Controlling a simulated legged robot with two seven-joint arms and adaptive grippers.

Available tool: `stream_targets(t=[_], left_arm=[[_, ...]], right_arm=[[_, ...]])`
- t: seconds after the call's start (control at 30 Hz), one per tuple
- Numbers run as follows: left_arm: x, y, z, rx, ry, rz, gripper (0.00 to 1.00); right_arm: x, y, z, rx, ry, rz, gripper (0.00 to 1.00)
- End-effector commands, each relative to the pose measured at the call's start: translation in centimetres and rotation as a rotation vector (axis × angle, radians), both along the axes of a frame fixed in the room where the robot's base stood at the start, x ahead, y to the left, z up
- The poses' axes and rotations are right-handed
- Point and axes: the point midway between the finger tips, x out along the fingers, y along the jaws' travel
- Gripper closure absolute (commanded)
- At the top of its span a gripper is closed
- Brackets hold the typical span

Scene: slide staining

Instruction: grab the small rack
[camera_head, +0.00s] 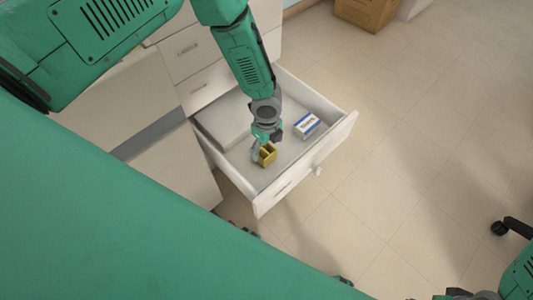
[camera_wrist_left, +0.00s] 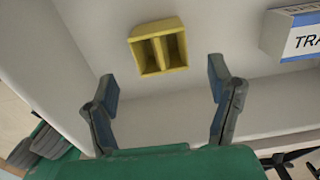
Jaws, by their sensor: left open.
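My left gripper (camera_head: 265,139) reaches down into the drawer right at the rack. In the left wrist view my left gripper (camera_wrist_left: 164,82) has its fingers spread wide with nothing between them. I cannot tell from the head view whether a finger touches the rack. Part of my right arm shows at the bottom right; its fingers are unclear.
A white and blue box (camera_head: 307,125) lies in the drawer to the right of the rack; it also shows in the left wrist view (camera_wrist_left: 296,36). The drawer's front wall (camera_head: 306,165) and side walls surround the gripper. Tiled floor (camera_head: 400,130) is open to the right.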

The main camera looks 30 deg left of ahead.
Motion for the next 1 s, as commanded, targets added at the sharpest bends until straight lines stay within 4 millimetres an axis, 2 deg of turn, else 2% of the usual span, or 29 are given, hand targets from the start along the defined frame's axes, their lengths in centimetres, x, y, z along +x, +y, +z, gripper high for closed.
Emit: stream_targets(t=[0.17, 0.43, 0.7, 0.73, 0.87, 0.9, 1.0], left_arm=[[0.1, 0.1, -1.1, -0.002, 0.0, 0.003, 0.25], [0.3, -0.1, -5.1, -0.002, 0.002, 0.003, 0.25], [0.4, -0.1, -5.4, -0.001, -0.001, 0.002, 0.25], [0.4, -0.1, -5.4, -0.001, -0.001, 0.002, 0.29], [0.4, -0.1, -5.4, -0.001, 0.0, 0.002, 0.74], [0.4, -0.1, -5.4, -0.001, 0.0, 0.002, 0.8], [0.4, -0.1, -5.4, -0.001, 0.0, 0.002, 0.8]], right_arm=[[0.0, 0.0, -0.6, 0.0, 0.0, 0.0, 0.53], [0.0, 0.0, -3.1, 0.0, 0.0, 0.0, 0.53], [0.0, 0.0, -3.1, 0.0, 0.0, 0.0, 0.53], [0.0, 0.0, -3.1, 0.0, 0.0, 0.0, 0.53], [0.0, 0.0, -3.1, 0.0, 0.0, 0.0, 0.53], [0.0, 0.0, -3.1, 0.0, 0.0, 0.0, 0.53], [0.0, 0.0, -3.1, 0.0, 0.0, 0.0, 0.53]])
